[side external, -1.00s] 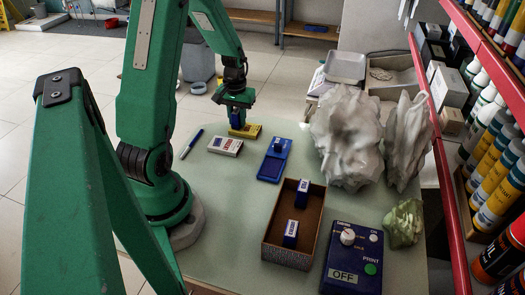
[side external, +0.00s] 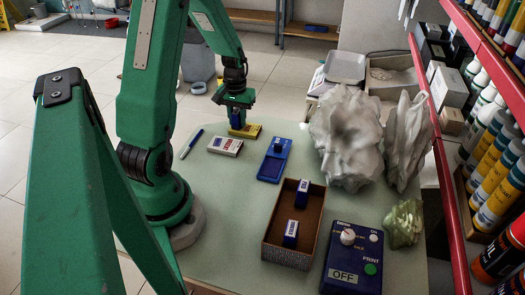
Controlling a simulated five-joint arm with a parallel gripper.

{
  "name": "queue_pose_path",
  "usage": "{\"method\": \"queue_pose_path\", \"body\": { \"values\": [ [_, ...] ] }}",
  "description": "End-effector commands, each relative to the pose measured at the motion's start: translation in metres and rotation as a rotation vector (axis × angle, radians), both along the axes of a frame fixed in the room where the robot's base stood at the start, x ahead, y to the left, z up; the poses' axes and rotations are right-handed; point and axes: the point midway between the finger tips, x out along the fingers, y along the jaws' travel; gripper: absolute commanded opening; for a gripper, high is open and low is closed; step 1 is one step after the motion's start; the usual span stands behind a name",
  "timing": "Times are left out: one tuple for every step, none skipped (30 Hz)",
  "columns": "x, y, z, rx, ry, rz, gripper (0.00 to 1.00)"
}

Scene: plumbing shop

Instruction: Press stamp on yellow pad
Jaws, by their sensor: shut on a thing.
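The yellow pad (side external: 253,130) lies on the green table at the far side, below my gripper (side external: 235,110). My gripper points down and is shut on a small blue stamp (side external: 235,121). The stamp is upright over the left part of the yellow pad. Its lower end appears to meet the pad, but the view is too small to tell whether it touches.
A blue pad (side external: 272,166) and a white-and-red box (side external: 225,146) lie nearby, with a pen (side external: 192,143) to the left. An open box (side external: 268,252) holds blue blocks. A control box (side external: 352,262) marked OFF stands in front.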

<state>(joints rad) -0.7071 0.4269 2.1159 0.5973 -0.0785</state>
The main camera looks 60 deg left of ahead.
Motion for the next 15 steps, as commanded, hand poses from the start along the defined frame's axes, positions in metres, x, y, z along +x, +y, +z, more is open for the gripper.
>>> {"method": "queue_pose_path", "body": {
  "values": [
    [0.000, 0.000, 0.000, -0.001, 0.001, 0.000, 0.02],
    [0.000, 0.000, 0.000, -0.001, 0.001, 0.000, 0.02],
    [0.000, 0.000, 0.001, -0.001, 0.001, 0.000, 0.02],
    [0.000, 0.000, 0.002, -0.001, 0.001, 0.000, 0.02],
    [0.000, 0.000, 0.004, -0.001, 0.001, 0.000, 0.02],
    [0.000, 0.000, 0.006, -0.001, 0.001, 0.000, 0.02],
    [0.000, 0.000, 0.007, 0.000, 0.000, 0.000, 0.02],
    [0.000, 0.000, 0.009, 0.000, 0.000, 0.000, 0.02],
    [0.000, 0.000, 0.011, 0.001, -0.001, 0.000, 0.02],
    [0.000, 0.000, 0.013, 0.001, -0.001, 0.000, 0.02],
    [0.000, 0.000, 0.015, 0.001, -0.001, 0.000, 0.02],
    [0.000, 0.000, 0.017, 0.001, -0.001, 0.000, 0.02],
    [0.000, 0.000, 0.019, 0.001, -0.001, 0.000, 0.02],
    [0.000, 0.000, 0.021, 0.001, -0.001, 0.000, 0.02],
    [0.000, 0.000, 0.023, 0.001, -0.001, 0.000, 0.02]
  ]
}}
